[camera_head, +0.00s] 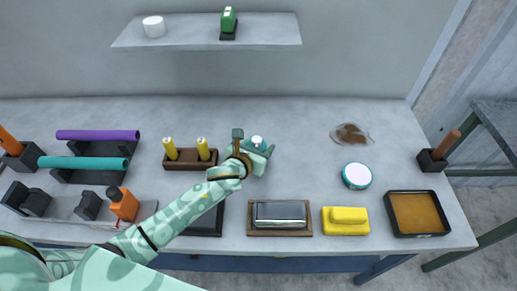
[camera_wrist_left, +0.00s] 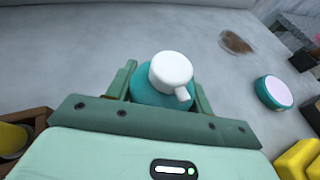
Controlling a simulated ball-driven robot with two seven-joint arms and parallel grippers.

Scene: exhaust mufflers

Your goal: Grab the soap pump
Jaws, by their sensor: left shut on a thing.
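The soap pump (camera_wrist_left: 165,93) has a teal body and a white pump head with a short spout. It stands upright on the grey table between the fingers of my left gripper (camera_wrist_left: 158,92). In the head view the white top of the soap pump (camera_head: 257,141) shows at my left gripper (camera_head: 252,152), near the middle of the table. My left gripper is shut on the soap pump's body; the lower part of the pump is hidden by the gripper. My right gripper is in neither view.
A wooden holder (camera_head: 180,163) with two yellow-topped items stands just left of my gripper. To the right are a round teal-and-white container (camera_head: 357,176), a brown stain (camera_head: 350,134), a yellow sponge-like block (camera_head: 345,221) and a black tray (camera_head: 418,233). A shelf (camera_head: 180,36) hangs behind.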

